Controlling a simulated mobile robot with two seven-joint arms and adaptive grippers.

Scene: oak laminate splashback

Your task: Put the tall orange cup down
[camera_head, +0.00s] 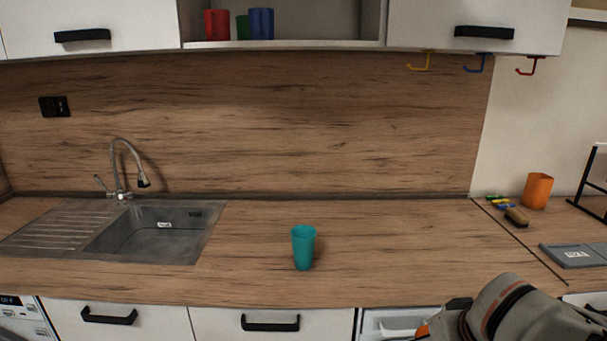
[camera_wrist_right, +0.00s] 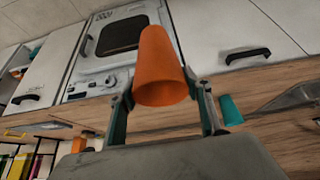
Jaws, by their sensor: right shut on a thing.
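The tall orange cup (camera_wrist_right: 160,68) is between the two fingers of my right gripper (camera_wrist_right: 166,108) in the right wrist view. The gripper is shut on it, and the cup is held off the counter in front of the cabinet fronts. In the head view my right arm comes in at the lower right, and a small orange patch (camera_head: 422,331) shows beside it, possibly part of the held cup. The fingers are not clear there. My left gripper is in neither view.
A teal cup (camera_head: 304,247) stands on the counter near the front edge. A wider orange container (camera_head: 537,191), a brush (camera_head: 516,216) and a grey board (camera_head: 575,256) are at the right. The sink (camera_head: 158,236) is at the left. The counter right of the teal cup is clear.

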